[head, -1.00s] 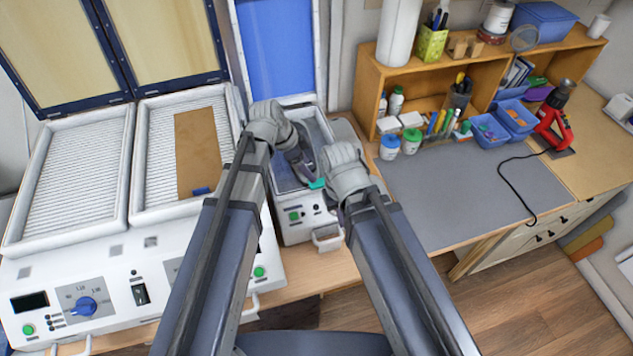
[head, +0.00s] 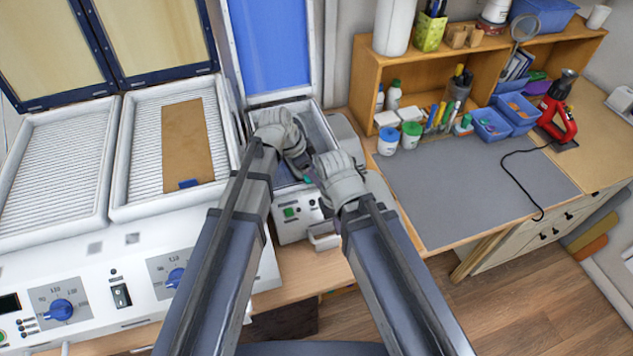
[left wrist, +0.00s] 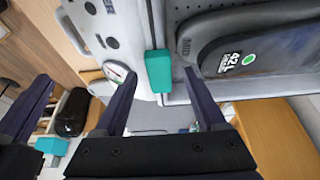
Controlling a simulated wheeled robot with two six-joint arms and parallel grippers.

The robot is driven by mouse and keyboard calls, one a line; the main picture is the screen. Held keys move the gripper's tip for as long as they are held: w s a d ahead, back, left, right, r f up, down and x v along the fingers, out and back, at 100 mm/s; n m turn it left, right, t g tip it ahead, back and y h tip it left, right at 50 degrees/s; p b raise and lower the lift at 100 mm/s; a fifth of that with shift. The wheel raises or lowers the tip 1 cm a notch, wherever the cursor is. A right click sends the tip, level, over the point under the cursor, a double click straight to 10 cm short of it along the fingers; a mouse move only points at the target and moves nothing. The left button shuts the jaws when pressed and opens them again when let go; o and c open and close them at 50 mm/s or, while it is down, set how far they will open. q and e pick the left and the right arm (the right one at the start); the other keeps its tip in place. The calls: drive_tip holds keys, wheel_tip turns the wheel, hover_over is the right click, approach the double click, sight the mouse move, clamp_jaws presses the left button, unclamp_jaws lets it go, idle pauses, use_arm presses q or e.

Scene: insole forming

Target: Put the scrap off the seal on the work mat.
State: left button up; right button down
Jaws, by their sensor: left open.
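The scrap is a small teal block (left wrist: 158,70) on the pale rim, or seal, of the small press (left wrist: 190,12). In the head view only a bit of teal (head: 308,180) shows between my grippers. My left gripper (left wrist: 161,78) is open, with its fingers on either side of the block and a gap on both sides. In the head view my left gripper (head: 302,170) is over the press bed. My right gripper (head: 320,182) is close beside it, with its fingers mostly hidden. The grey work mat (head: 480,190) lies bare on the bench to the right.
A dark form (left wrist: 225,50) marked 42 L lies in the press. The press's blue lid (head: 265,45) stands open. A larger two-bed machine (head: 60,180) is to the left. Jars (head: 411,136), blue bins (head: 490,126) and a red tool (head: 558,118) stand behind the mat.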

use_arm(q)
clamp_jaws()
idle(0.6)
